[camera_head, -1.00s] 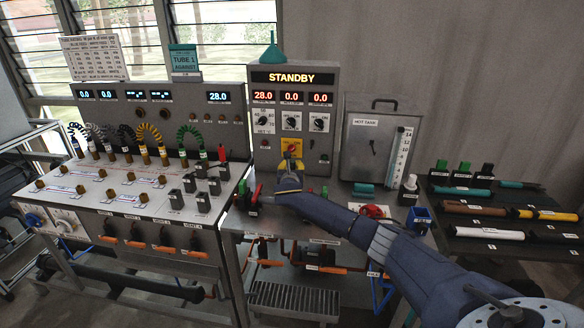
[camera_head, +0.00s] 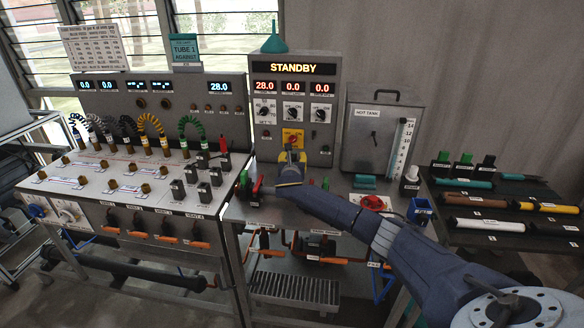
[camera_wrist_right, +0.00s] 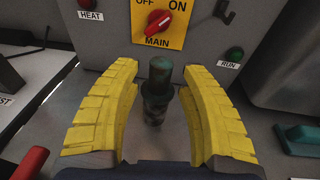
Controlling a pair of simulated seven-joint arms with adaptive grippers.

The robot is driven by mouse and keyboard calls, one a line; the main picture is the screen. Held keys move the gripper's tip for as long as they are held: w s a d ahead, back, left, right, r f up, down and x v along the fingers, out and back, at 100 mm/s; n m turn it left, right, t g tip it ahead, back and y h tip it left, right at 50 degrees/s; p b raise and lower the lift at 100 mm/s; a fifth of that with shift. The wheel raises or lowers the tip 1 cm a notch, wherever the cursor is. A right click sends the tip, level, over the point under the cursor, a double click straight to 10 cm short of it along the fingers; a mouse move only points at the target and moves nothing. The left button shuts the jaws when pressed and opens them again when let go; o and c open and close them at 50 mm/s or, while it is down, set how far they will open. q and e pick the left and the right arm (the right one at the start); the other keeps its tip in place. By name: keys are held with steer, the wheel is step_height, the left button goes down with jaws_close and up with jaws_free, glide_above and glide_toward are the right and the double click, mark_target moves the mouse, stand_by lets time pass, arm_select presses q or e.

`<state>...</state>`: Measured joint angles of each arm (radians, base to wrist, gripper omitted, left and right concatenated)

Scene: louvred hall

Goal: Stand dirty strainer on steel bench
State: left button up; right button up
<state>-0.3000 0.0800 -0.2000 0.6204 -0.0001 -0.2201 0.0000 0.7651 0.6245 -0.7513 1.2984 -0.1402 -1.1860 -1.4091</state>
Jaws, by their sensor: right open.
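A dark green-grey, stained upright cylinder, which looks like the dirty strainer (camera_wrist_right: 157,92), stands between my right gripper's yellow fingers in the right wrist view. My right gripper (camera_wrist_right: 155,100) is open, with a gap on either side of the cylinder. In the head view the right gripper (camera_head: 291,160) is over the steel bench (camera_head: 272,213), in front of the STANDBY panel. The strainer cannot be clearly made out there. The cylinder's foot appears to be at the bench top, but contact is hard to judge. My left gripper is not in view.
The control panel (camera_head: 293,85) with a red MAIN switch (camera_wrist_right: 159,21) rises just behind the gripper. The hot tank (camera_head: 375,140) and a red round part (camera_head: 374,203) are to the right. A red handle (camera_wrist_right: 30,162) lies close at left. A rack of coloured tubes (camera_head: 470,225) is farther right.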

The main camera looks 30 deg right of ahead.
steer(key=v, duration=1)
steer(key=shift+s+a, duration=0.15)
steer(key=shift+s, duration=0.15)
steer(key=shift+r, duration=0.15)
